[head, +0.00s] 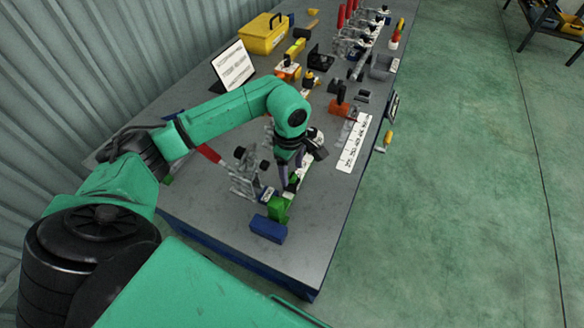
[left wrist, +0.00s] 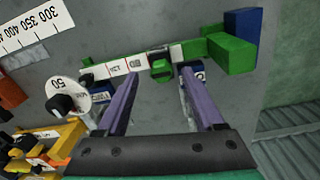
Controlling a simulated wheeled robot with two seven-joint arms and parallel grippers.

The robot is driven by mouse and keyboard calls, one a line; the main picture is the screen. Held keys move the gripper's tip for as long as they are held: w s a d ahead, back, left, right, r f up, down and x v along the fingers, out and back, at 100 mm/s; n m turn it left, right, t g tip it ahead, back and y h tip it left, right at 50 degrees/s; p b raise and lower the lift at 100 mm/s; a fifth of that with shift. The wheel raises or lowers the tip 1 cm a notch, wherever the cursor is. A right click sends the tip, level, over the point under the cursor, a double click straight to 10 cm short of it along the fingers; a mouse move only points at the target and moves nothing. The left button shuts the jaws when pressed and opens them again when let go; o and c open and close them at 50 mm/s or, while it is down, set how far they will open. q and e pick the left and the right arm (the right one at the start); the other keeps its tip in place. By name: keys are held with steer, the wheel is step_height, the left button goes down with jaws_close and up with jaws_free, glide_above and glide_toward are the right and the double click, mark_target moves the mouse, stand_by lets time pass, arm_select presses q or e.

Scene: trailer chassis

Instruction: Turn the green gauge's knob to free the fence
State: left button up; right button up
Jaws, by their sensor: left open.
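The green gauge shows in the left wrist view as a white scale strip (left wrist: 122,67) with a green block (left wrist: 232,53) at its right end. Its green knob (left wrist: 161,69) sits on the strip. A blue block (left wrist: 243,23) is against the green block. In the head view the green block (head: 278,208) and blue block (head: 268,229) are near the table's front corner. My left gripper (left wrist: 159,76) is open, with the knob in view between its two purple fingertips. I cannot tell whether they touch it. My arm and gripper (head: 289,172) hide the knob in the head view. My right gripper is out of view.
A white dial marked 50 (left wrist: 70,98) with a black knob is left of my fingers. Metal toggle clamps (head: 243,175) stand left of the gripper. A long ruler (head: 354,142) lies to the right. The table's front edge is close to the blue block.

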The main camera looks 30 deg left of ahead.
arm_select(q)
steer(key=shift+s+f, duration=0.1)
steer(key=shift+f, duration=0.55)
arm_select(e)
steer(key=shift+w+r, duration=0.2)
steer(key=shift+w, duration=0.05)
arm_select(q)
jaws_close()
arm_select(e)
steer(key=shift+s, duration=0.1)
